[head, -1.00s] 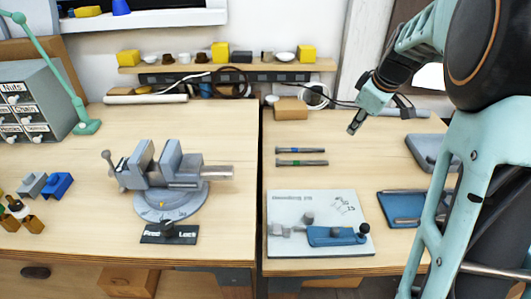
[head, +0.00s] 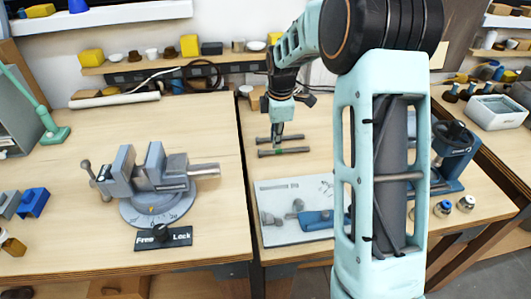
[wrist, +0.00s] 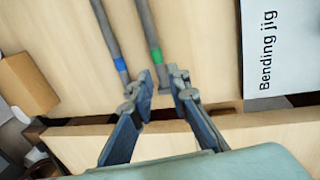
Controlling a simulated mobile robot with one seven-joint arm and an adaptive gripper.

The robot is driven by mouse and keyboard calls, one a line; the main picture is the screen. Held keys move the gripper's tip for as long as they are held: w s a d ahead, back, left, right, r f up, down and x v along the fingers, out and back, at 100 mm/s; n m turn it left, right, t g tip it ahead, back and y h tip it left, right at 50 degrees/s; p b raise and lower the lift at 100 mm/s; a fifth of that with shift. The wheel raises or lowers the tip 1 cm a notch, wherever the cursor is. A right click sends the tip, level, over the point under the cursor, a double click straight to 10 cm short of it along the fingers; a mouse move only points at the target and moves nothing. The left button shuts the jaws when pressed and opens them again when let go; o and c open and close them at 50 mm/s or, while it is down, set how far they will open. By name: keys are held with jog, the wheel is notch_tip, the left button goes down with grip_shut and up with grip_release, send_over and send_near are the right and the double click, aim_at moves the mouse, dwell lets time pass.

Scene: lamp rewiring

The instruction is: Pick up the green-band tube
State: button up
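The green-band tube (head: 298,150) is a thin grey tube lying flat on the right-hand bench, nearer the front than the blue-band tube (head: 262,140). In the wrist view the green-band tube (wrist: 146,22) runs down to between my fingertips, with its green band just beyond them. The blue-band tube (wrist: 104,30) lies to its left, outside the fingers. My gripper (head: 277,140) points down over the tubes. In the wrist view my gripper (wrist: 161,78) is open, one finger on each side of the green-band tube. I cannot tell its exact height above the tube.
The bending jig sheet (wrist: 277,50) lies to the right in the wrist view; in the head view the sheet (head: 283,190) is in front of the tubes. A vise (head: 150,175) stands on the left bench. A cardboard box (wrist: 28,80) is at the wrist view's left.

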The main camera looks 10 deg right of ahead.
aim_at(272, 151)
jog(key=f, duration=0.2)
jog(key=w+a+f, duration=0.1)
jog(key=f, duration=0.1)
jog(key=shift+f, duration=0.1)
jog(key=shift+w+f, duration=0.15)
jog(key=shift+f, duration=0.35)
grip_shut()
